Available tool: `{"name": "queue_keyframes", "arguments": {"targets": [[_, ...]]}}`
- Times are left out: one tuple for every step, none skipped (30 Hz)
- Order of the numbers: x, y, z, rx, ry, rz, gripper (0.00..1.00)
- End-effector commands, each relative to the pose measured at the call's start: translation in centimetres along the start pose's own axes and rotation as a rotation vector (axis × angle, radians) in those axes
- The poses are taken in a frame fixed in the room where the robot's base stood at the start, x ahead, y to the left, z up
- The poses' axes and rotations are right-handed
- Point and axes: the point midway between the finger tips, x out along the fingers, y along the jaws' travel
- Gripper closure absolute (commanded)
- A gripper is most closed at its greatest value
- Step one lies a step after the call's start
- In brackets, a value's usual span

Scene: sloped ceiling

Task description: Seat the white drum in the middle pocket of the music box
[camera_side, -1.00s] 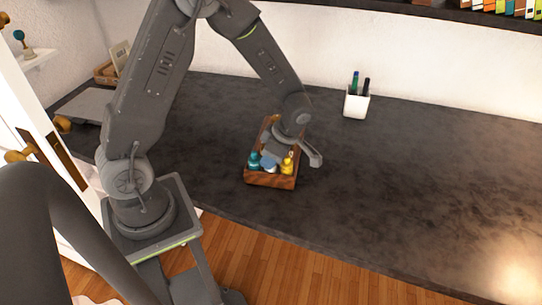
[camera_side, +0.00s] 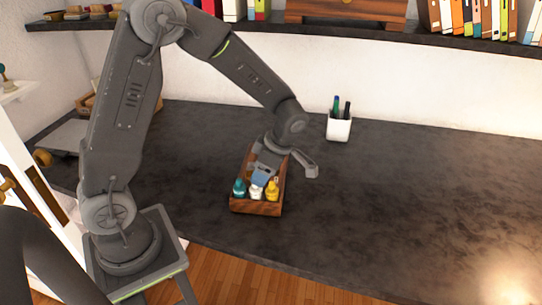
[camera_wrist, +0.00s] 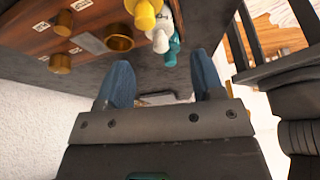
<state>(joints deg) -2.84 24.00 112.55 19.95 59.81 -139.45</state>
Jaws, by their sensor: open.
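The music box is a brown wooden box (camera_side: 257,209) on the dark counter in the side view; its wooden top (camera_wrist: 30,40) shows in the wrist view with several brass cups and small labels. The white drum (camera_side: 256,192) stands upright at the box's near end, between a teal piece (camera_side: 239,188) and a yellow piece (camera_side: 272,190). In the wrist view, the white drum (camera_wrist: 161,40) is partly covered by the yellow piece. I cannot tell how deep it sits. My gripper (camera_wrist: 162,85) is open and empty, its blue fingertips apart from the drum; it is just behind the drum in the side view (camera_side: 262,177).
A white cup with pens (camera_side: 339,126) stands at the back of the counter. A shelf with books (camera_side: 470,20) runs above along the wall. The counter (camera_side: 420,200) to the right is clear.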

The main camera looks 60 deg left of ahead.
Motion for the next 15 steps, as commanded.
{"name": "queue_keyframes", "arguments": {"targets": [[-1.2, 0.1, 0.1, -0.001, -0.004, 0.004, 0.38], [-1.9, 0.1, 0.0, -0.001, -0.003, 0.004, 0.38], [-2.6, 0.1, 0.0, 0.0, -0.002, 0.004, 0.38], [-3.2, 0.0, 0.1, 0.001, -0.003, 0.004, 0.38], [-3.7, 0.0, 0.0, 0.002, -0.002, 0.003, 0.38], [-4.3, 0.0, 0.1, 0.001, -0.002, 0.003, 0.38], [-4.7, 0.0, 0.0, 0.0, -0.002, 0.002, 0.38], [-5.1, 0.0, 0.0, 0.0, -0.002, 0.002, 0.38], [-5.5, 0.0, 0.0, 0.0, -0.001, 0.001, 0.38], [-5.7, 0.0, 0.0, 0.0, 0.0, 0.0, 0.38], [-5.9, 0.0, 0.0, 0.0, -0.001, 0.001, 0.38], [-6.2, 0.0, 0.0, 0.003, -0.002, 0.001, 0.38], [-6.4, -0.1, -0.1, 0.01, -0.004, 0.002, 0.38], [-6.6, -0.2, -0.2, 0.024, -0.009, 0.005, 0.38], [-7.0, -0.4, -0.4, 0.052, -0.019, 0.011, 0.38]]}}
